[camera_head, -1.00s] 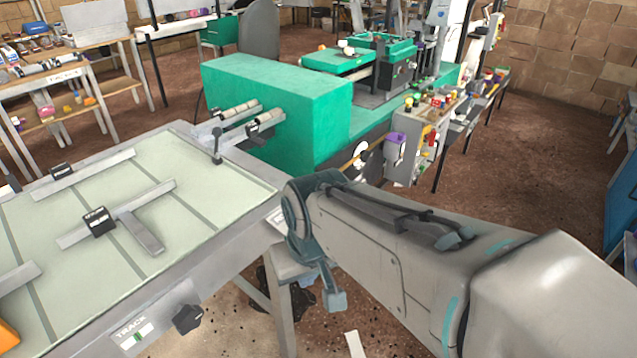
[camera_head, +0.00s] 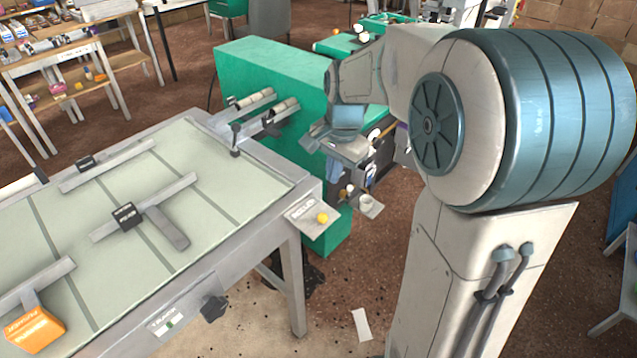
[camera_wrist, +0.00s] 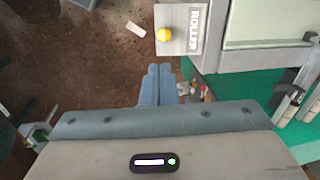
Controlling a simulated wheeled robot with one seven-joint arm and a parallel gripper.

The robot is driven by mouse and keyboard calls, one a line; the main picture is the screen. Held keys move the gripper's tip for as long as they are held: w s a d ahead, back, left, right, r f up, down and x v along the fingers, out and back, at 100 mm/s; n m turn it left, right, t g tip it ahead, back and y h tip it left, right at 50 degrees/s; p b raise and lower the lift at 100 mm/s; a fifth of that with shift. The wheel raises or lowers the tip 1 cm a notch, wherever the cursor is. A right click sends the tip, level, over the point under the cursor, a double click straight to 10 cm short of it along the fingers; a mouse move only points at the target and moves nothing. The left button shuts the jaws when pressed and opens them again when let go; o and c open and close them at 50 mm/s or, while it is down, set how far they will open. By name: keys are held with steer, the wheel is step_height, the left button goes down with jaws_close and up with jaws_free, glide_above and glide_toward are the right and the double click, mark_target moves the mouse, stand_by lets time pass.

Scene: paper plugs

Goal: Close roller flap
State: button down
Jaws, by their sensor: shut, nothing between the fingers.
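The roller flap is a small grey plate (camera_head: 305,212) with a printed label and a yellow knob (camera_head: 322,218). It sticks out from the near right corner of the light-topped table (camera_head: 215,255) in the head view. In the wrist view the flap (camera_wrist: 189,20) is at top centre, with its yellow knob (camera_wrist: 164,34) facing the camera. My gripper (camera_wrist: 160,68) is shut and empty, its two blue-grey fingers side by side. Its tips lie just below the flap in the wrist picture, with a visible gap. In the head view my arm's end is beyond the flap, by the green machine; its fingertips are hard to make out.
The green machine (camera_head: 262,85) with rollers stands right behind the table's far right edge. The table carries grey bars and an orange block (camera_head: 35,328). A white paper strip (camera_head: 361,325) lies on the floor. Open floor lies right of the table.

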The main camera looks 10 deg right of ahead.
steer(key=p, duration=0.2)
glide_toward(324, 215)
steer(key=shift+m, duration=0.3)
steer(key=f, duration=0.6)
steer(key=shift+w+a+f, duration=0.25)
steer(key=shift+w+f, duration=0.05)
steer(key=shift+f, duration=0.1)
steer(key=shift+f, duration=0.1)
